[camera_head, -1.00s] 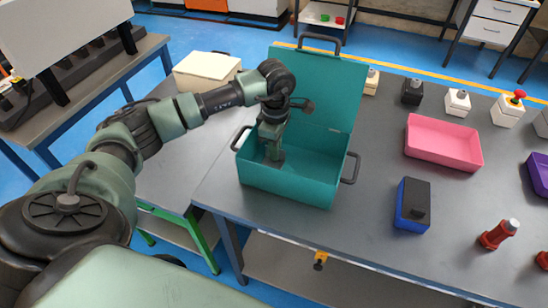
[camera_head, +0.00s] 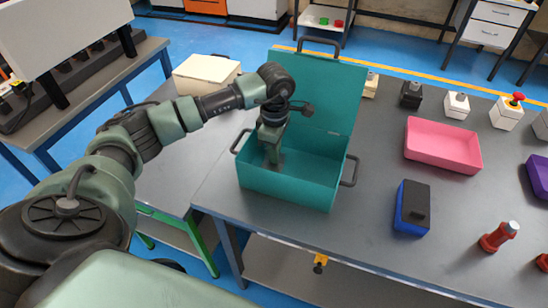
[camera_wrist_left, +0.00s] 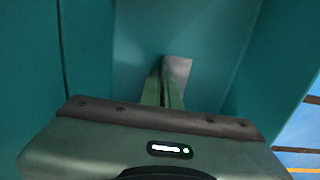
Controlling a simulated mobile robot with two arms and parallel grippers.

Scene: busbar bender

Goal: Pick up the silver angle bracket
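The teal toolbox (camera_head: 285,187) stands on the table with its lid up. My left gripper (camera_head: 273,162) reaches down into it from above. In the left wrist view, the two green fingers of my left gripper (camera_wrist_left: 163,88) are nearly together, with only a thin gap. The silver angle bracket (camera_wrist_left: 179,68) shows as a small grey plate at the fingertips, partly hidden behind the right finger. The fingers appear closed on one leg of it. In the head view the bracket is a small grey patch at the fingertips, hard to make out. My right gripper is out of view.
The toolbox walls surround the gripper closely, and the raised lid (camera_head: 325,90) stands behind it. To the right are a pink tray (camera_head: 443,146), a blue and black box (camera_head: 413,207) and a red object (camera_head: 499,236). A cream box (camera_head: 206,73) stands at the left.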

